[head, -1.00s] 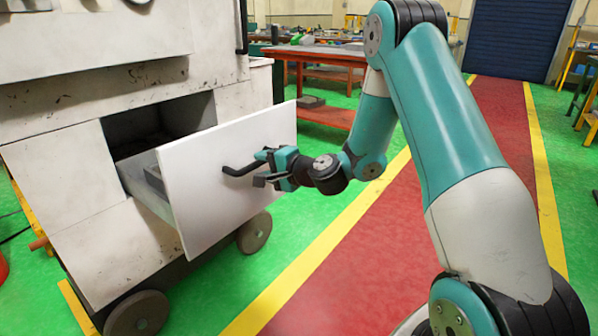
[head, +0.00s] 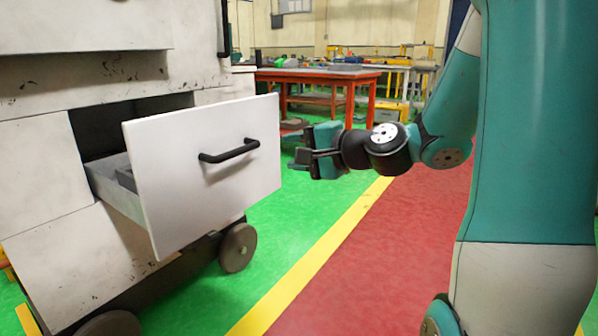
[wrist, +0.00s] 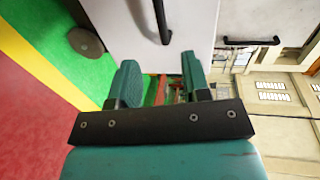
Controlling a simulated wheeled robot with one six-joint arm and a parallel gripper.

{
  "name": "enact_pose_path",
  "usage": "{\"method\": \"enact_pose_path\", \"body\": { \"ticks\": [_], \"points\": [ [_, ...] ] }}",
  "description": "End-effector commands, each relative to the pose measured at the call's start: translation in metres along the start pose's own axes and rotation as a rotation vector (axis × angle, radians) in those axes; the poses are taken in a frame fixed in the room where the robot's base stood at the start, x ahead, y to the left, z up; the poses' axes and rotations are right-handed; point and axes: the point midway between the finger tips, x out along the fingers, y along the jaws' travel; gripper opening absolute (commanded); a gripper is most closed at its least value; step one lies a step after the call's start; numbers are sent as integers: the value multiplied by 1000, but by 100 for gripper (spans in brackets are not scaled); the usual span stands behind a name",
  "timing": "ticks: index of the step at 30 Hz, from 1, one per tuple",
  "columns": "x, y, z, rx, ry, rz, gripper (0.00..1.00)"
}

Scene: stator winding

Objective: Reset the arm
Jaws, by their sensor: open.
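My gripper (head: 297,160) is open and empty. It is in the air to the right of the pulled-out white drawer (head: 160,205), clear of its black handle (head: 229,151). The drawer stands open from the worn white cabinet (head: 40,175), with a grey item (head: 125,178) partly visible inside it. In the wrist view the two teal fingers (wrist: 158,80) are spread apart with nothing between them, and the drawer handle (wrist: 161,20) shows beyond them.
A red workbench (head: 315,75) with tools stands behind. The cabinet has wheels (head: 238,248) on the green floor (head: 300,215).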

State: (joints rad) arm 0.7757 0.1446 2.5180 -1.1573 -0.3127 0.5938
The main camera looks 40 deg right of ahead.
Motion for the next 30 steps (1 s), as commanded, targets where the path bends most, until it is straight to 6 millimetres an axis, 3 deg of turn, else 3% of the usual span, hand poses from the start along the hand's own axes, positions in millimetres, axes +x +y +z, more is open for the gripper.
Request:
{"method": "enact_pose_path", "body": {
  "ticks": [24,27,29,30],
  "points": [
    [-5,1,3,-3,1,10,43],
    [0,4,22,-58,-57,46,43],
    [6,10,48,-134,-137,93,43],
    [8,15,71,-206,-210,135,43]
  ]
}}
